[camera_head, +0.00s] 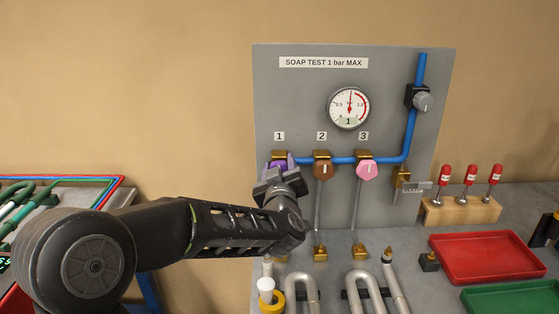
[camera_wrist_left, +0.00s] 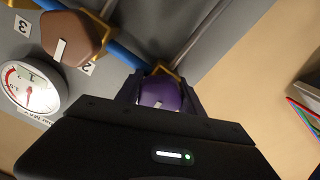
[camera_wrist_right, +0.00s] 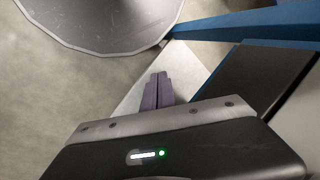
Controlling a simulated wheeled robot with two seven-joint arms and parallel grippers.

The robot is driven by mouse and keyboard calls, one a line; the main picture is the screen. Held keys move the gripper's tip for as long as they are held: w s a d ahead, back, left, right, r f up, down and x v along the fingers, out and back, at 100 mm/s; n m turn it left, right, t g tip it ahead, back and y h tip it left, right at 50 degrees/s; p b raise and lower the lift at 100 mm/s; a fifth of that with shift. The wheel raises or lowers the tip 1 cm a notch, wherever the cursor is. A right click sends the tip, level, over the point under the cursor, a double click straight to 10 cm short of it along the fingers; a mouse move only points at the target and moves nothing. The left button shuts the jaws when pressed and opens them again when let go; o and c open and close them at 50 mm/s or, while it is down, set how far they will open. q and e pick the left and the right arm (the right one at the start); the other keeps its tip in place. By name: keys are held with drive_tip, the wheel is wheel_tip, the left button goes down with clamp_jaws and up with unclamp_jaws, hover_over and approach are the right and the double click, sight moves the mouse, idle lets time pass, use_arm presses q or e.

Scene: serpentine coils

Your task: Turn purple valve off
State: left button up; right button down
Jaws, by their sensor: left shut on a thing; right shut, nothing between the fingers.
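The purple valve (camera_head: 279,165) is under label 1 at the left of the grey panel. In the head view my left gripper (camera_head: 280,172) covers much of it. In the left wrist view the purple knob (camera_wrist_left: 160,92) sits between the two fingers of my left gripper (camera_wrist_left: 159,95), which is shut on it. A short pale mark shows on the knob. My right gripper (camera_wrist_right: 158,92) appears only in its own wrist view, with its purple-grey fingers together and empty, away from the panel.
A brown knob (camera_head: 322,170) and a pink knob (camera_head: 367,169) stand right of the purple one along the blue pipe (camera_head: 411,120). A gauge (camera_head: 349,107) is above. A red tray (camera_head: 486,257) and red-capped tools in a wooden block (camera_head: 460,211) are at right.

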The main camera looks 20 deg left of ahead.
use_arm(q)
drive_tip(key=shift+m, duration=0.6)
drive_tip(key=shift+p, duration=0.3)
drive_tip(key=o, duration=1.4)
drive_tip(key=shift+c, duration=0.2)
drive_tip(key=shift+s+d, duration=0.1)
drive_tip(key=b+v, duration=0.1)
drive_tip(key=v, duration=0.6)
drive_tip(key=shift+s, duration=0.25)
drive_tip(key=shift+d, duration=0.1)
